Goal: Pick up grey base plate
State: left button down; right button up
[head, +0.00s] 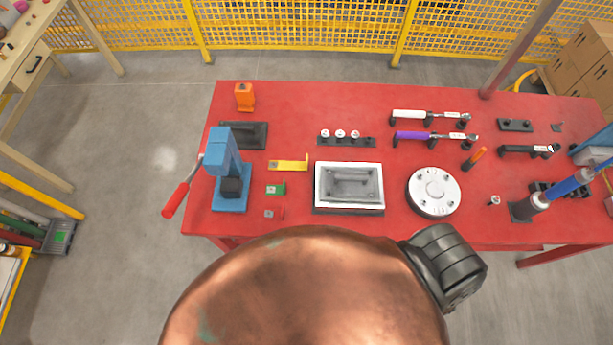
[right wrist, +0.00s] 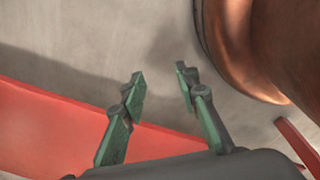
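A second, dark grey flat plate (head: 257,134) lies at the back left of the table, beside an orange part; I cannot tell which one is the base plate. My right gripper (right wrist: 161,84) shows in the right wrist view with its green fingers apart and nothing between them. It is above the floor, near the red table edge and a copper surface. My left gripper is not in view.
A large copper rounded body (head: 305,290) fills the front of the head view. On the red table (head: 300,105) stand a blue press (head: 229,165), a round white flange (head: 434,190), a yellow bracket (head: 289,165) and several tools.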

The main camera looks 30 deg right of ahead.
aim_at(345, 184)
jog(key=u, duration=0.35)
jog(key=k, duration=1.85)
jog(key=z, duration=0.3)
